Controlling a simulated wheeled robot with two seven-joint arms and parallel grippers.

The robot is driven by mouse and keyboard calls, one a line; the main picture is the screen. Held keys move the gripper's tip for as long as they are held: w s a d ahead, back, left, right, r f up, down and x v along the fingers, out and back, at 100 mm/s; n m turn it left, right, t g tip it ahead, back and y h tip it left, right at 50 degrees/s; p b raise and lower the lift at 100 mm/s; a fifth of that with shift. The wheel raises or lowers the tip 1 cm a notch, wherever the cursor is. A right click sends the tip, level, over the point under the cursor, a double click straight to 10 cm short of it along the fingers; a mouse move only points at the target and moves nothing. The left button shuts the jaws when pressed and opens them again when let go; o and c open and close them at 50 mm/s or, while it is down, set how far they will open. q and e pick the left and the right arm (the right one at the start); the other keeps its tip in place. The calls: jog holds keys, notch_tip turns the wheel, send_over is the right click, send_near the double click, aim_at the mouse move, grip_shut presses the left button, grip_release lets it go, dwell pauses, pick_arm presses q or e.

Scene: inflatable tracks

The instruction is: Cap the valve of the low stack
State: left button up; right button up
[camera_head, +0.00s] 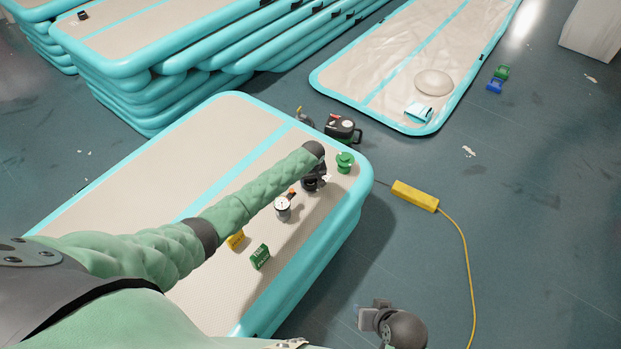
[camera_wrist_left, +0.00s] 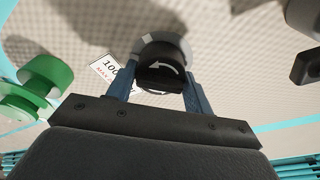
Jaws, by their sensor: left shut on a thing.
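My left gripper (camera_head: 316,184) is over the right end of the low stack (camera_head: 280,290), a teal-edged inflatable track. In the left wrist view its two blue fingers (camera_wrist_left: 160,88) are shut on a black cap (camera_wrist_left: 160,70) with a white curved arrow. A pale grey ring (camera_wrist_left: 151,40), likely the valve, shows around the cap. The fingers hide part of it, and I cannot tell whether the cap is seated. A green flanged piece (camera_head: 345,162) stands beside the gripper; it also shows in the left wrist view (camera_wrist_left: 38,88). My right gripper (camera_head: 368,317) is low, above the floor; its jaws are unclear.
A dial gauge (camera_head: 283,208), a yellow tag (camera_head: 236,240) and a green tag (camera_head: 260,257) stand on the low stack. A black-and-red pump (camera_head: 342,128) is behind its far corner. A yellow block (camera_head: 415,196) with a cord lies on the floor. Taller stacks stand behind.

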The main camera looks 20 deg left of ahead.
dwell(0.3)
pick_arm(q)
jog(key=shift+n, duration=0.3)
jog(key=shift+r+n+p, duration=0.15)
jog(key=shift+n+p, duration=0.75)
jog(key=shift+p, duration=0.1)
jog(key=shift+n+g+y+p, duration=0.3)
jog(key=shift+n+p, duration=0.4)
jog(key=shift+n, duration=0.6)
jog(key=o, duration=1)
jog(key=shift+o, duration=0.2)
jog(key=shift+s+d+r, duration=0.1)
jog(key=shift+d+r, duration=0.05)
jog(key=shift+r, duration=1.1)
jog(key=shift+s+d+r, duration=0.15)
jog(key=shift+r, duration=1.05)
jog(key=shift+s+d+r, duration=0.1)
jog(key=shift+d+r, duration=0.05)
jog(key=shift+r, duration=1.1)
